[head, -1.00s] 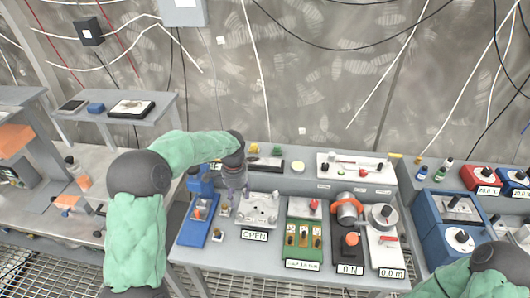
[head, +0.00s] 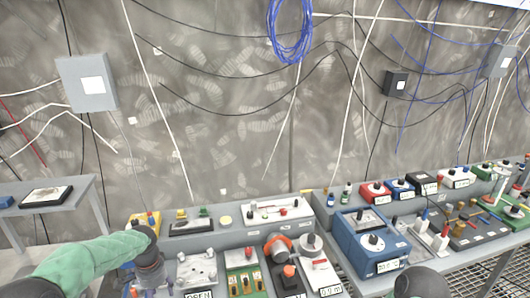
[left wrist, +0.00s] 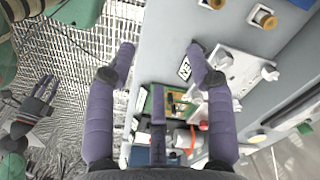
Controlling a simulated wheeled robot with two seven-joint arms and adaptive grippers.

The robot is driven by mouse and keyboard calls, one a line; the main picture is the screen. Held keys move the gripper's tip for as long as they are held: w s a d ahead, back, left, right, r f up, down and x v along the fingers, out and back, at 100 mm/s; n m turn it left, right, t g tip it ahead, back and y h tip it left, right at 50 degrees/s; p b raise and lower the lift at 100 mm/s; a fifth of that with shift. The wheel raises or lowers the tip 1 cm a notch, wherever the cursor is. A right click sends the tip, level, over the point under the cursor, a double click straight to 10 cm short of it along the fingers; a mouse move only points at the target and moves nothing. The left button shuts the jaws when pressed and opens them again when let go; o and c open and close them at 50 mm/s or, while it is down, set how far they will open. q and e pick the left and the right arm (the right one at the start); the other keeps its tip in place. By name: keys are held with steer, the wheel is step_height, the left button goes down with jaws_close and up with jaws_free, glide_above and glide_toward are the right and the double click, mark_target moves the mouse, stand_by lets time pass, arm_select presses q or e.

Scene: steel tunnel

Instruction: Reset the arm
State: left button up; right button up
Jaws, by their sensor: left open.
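My left arm in its green sleeve comes in from the lower left in the head view, its wrist and gripper (head: 150,272) low over the left end of the bench of devices. In the left wrist view my left gripper (left wrist: 160,58) has its two purple fingers spread wide with nothing between them. A white plate with knobs (left wrist: 240,72) lies beyond the right finger. My right arm shows only as a dark joint at the bottom of the head view. A small purple-fingered gripper (left wrist: 40,98), my right one, shows at the left of the left wrist view; its opening is unclear.
A green panel (head: 243,268), an orange-ringed device (head: 278,248) and a blue box (head: 370,243) stand on the bench. A side table (head: 70,205) is at the left. Grating floor (left wrist: 60,40) shows in the left wrist view. Cables hang on the wall.

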arm_select(q)
steer(key=s+d+f+n+h+b, duration=0.1)
steer(key=s+d+f, duration=0.3)
steer(key=d+f, duration=0.4)
steer(key=s+d+f+n+h+b, duration=0.1)
steer(key=s+d+f+n+h, duration=0.3)
steer(key=f, duration=0.7)
steer(key=s+d+f+n, duration=0.2)
steer(key=s+d+f, duration=0.3)
steer(key=s, duration=0.3)
steer(key=s+d+f+n+y+b, duration=0.1)
steer(key=s+d+f+n, duration=0.1)
steer(key=s+d+f, duration=0.3)
steer(key=s, duration=0.4)
steer(key=shift+d+f, duration=0.35)
steer(key=shift+f, duration=0.05)
arm_select(e)
steer(key=f, duration=0.3)
steer(key=shift+s+f, duration=0.2)
steer(key=shift+f, duration=0.05)
